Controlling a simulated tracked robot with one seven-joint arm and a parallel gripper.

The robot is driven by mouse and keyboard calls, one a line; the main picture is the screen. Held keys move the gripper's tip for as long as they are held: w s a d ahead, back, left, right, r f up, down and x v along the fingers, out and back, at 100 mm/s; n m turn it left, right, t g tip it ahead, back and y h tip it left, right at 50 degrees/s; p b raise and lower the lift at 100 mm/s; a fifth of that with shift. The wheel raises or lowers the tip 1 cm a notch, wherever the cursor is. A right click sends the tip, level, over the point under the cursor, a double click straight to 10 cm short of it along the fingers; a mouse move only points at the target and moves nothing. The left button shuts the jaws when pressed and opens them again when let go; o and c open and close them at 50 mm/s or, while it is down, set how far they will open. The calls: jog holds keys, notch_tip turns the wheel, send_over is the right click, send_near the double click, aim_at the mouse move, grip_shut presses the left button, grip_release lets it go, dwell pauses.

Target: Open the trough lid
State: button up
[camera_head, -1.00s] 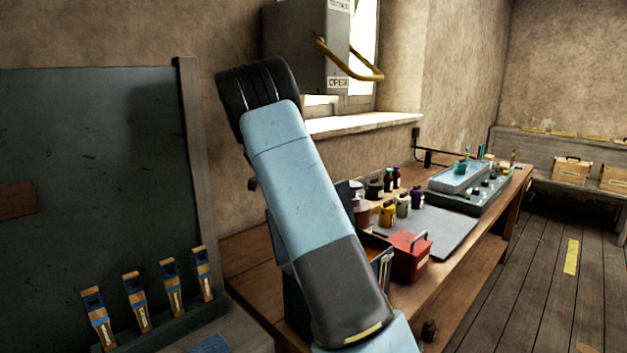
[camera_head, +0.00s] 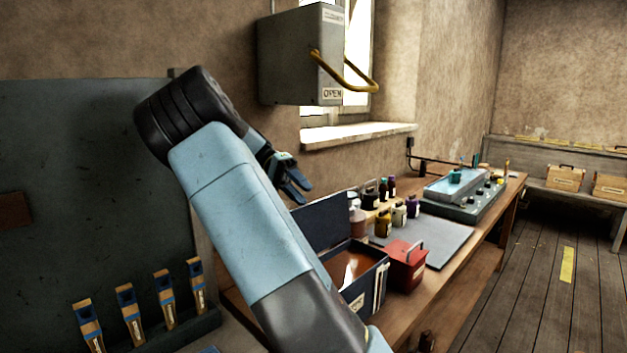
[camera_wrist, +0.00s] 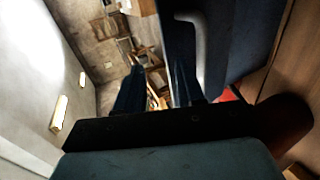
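The trough (camera_head: 366,276) is a dark blue box on the bench, with brown liquid visible inside. Its dark blue lid (camera_head: 322,224) stands raised at the back left side, so the top is uncovered; my arm hides the near left part. My gripper (camera_head: 294,186) is above and left of the lid, apart from it, with blue fingers pointing down to the right. In the wrist view the two fingers (camera_wrist: 153,88) are apart with nothing between them. A dark blue panel with a pale bar (camera_wrist: 203,52) is close beside them on the right; I cannot tell whether it is the lid.
A red box (camera_head: 405,266) with a handle stands right of the trough. Several bottles (camera_head: 384,222) stand behind it. A grey cabinet (camera_head: 300,57) with a yellow handle (camera_head: 342,72) hangs above the bench. Several wooden-handled tools (camera_head: 162,300) stand in a rack at left.

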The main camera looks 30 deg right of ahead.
jog(key=s+a+r, duration=0.1)
jog(key=s+r, duration=0.5)
jog(key=s, duration=0.4)
jog(key=shift+s+a, duration=0.25)
jog(key=shift+s, duration=0.05)
dwell(0.4)
jog(key=s+d+f+n+t+y, duration=0.35)
jog(key=s+f+n+t, duration=0.25)
jog(key=f+n, duration=0.3)
jog(key=s+a+r+n+t, duration=0.3)
jog(key=s+a+n+t, duration=0.2)
jog(key=s+a+t, duration=0.4)
jog(key=a+t, duration=0.3)
